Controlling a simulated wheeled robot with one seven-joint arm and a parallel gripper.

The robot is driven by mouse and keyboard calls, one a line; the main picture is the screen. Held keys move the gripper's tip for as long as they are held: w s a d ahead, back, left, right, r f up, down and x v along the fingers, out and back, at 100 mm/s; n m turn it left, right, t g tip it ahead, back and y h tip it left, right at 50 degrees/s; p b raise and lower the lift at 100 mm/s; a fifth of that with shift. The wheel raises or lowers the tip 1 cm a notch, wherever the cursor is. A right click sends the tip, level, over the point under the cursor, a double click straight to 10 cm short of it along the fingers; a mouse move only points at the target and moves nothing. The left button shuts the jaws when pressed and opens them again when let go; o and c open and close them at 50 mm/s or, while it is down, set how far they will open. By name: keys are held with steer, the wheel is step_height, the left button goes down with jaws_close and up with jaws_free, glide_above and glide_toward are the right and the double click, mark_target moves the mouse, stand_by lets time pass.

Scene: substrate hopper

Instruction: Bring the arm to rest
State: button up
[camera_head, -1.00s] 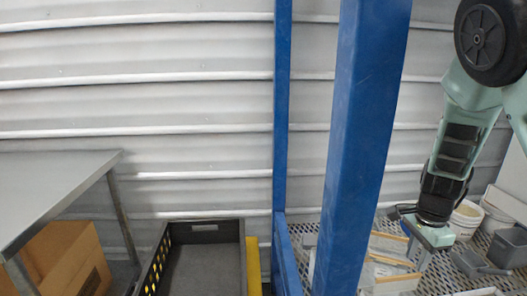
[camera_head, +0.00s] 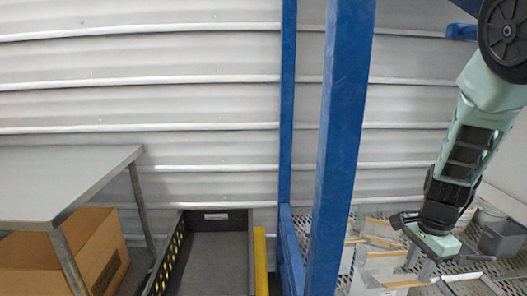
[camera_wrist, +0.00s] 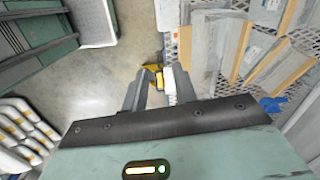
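My arm hangs down at the right of the head view, and my gripper (camera_head: 428,268) points downward at its end. The gripper is over or in front of a perforated metal surface, with pale wood-edged pieces (camera_head: 380,255) beside it. In the wrist view, the two fingers of my gripper (camera_wrist: 160,82) stand apart with a gap between them. Small yellow and white things (camera_wrist: 155,72) show past the fingertips. They look to be beyond the fingers, not held, and I cannot tell what they are.
A blue post (camera_head: 342,150) stands left of my arm. A grey table (camera_head: 60,180) with a cardboard box (camera_head: 100,258) under it is at the left. A dark crate (camera_head: 215,217) stands between them. A grey bin (camera_head: 500,240) is at the far right. Concrete floor (camera_wrist: 115,75) shows clear in the wrist view.

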steer(key=s+a+r+n+p, duration=0.1)
steer(key=s+a+r+n, duration=0.2)
steer(key=a+n, duration=0.15)
steer(key=s+a+r+n+y+p, duration=0.1)
steer(key=s+a+r+n, duration=0.2)
steer(key=a, duration=0.3)
steer(key=s+a+r+n+p, duration=0.1)
steer(key=s+a+r+n, duration=0.2)
steer(key=a, duration=0.2)
steer(key=s+a+r+n+p, duration=0.1)
steer(key=s+a+r+n, duration=0.2)
steer(key=s+n, duration=0.3)
steer(key=s+a+r+n+p, duration=0.1)
steer(key=s+a+r+n, duration=0.2)
steer(key=s+n, duration=0.4)
steer(key=shift+s+r+h, duration=0.4)
steer(key=shift+s, duration=0.35)
steer(key=shift+a, duration=0.1)
